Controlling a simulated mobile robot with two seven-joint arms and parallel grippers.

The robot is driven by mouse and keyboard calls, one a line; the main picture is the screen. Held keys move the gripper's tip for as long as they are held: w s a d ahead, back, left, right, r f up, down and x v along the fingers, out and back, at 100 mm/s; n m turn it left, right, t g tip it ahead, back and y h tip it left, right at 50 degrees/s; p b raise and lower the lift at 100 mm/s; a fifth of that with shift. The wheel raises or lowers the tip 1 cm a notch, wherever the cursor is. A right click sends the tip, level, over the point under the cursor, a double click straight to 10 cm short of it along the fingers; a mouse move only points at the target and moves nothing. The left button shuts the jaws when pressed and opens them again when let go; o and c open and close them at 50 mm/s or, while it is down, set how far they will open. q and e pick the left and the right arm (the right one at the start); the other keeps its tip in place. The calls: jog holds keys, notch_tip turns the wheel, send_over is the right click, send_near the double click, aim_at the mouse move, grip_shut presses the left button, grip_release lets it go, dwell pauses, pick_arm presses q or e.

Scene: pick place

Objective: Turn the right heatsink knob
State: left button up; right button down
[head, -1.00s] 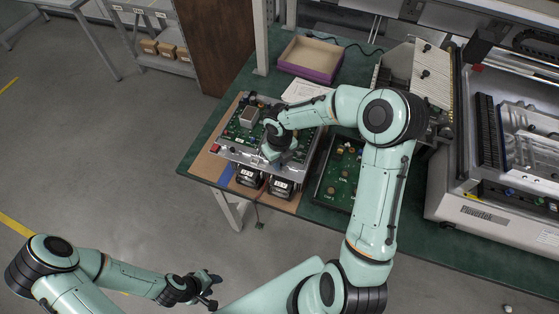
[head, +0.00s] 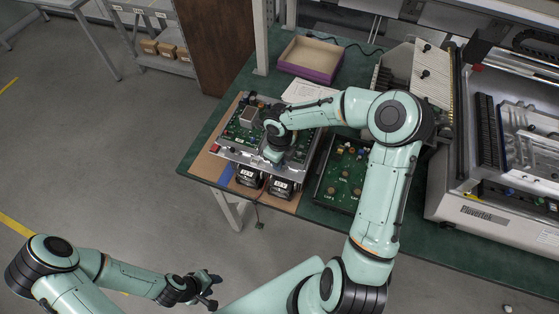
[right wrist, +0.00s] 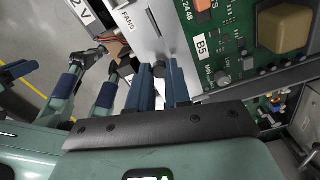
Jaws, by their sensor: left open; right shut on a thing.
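An open electronics unit with a green circuit board (head: 240,134) and a silver metal front edge lies at the left of the green table. A grey block that looks like a heatsink (head: 250,117) stands on its board. My right gripper (head: 273,157) is at the unit's front edge. In the right wrist view its two blue fingers (right wrist: 160,84) are shut on a small dark knob (right wrist: 159,71) at the metal panel, mostly hidden between them. My left gripper (head: 213,288) is open and empty, well away from the table at the lower left.
A purple-sided bin (head: 311,60) stands behind, and a large machine (head: 490,205) fills the right side. Open floor lies left of the table.

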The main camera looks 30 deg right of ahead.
jog(key=c, duration=1.1)
grip_release()
jog(key=shift+o, duration=0.2)
notch_tip(320, 180, up, 13)
jog(key=shift+r, duration=0.2)
jog(key=shift+f, duration=0.1)
